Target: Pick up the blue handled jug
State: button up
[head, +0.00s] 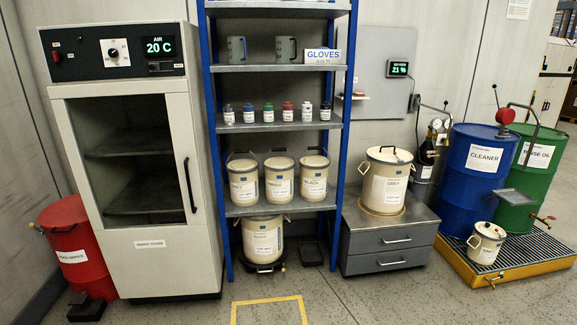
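Two grey jugs stand upright on the upper shelf of the blue-framed rack: a left jug (236,49) and a right jug (286,49). Each seems to have a handle at its side. I cannot make out blue on either one at this size. No other jug shows in the head view. My gripper is not in view.
A gloves box (322,56) sits right of the jugs. Small bottles (268,113) and beige pails (243,183) fill lower shelves. A cabinet (160,265) stands left; a drawer unit (388,240) and drums (480,175) stand right. The floor in front is open.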

aim_at(236, 44)
jog(key=i+u, duration=0.1)
jog(key=i, duration=0.8)
jog(key=i+l+u, duration=0.1)
jog(key=i, duration=0.75)
jog(key=l, duration=0.1)
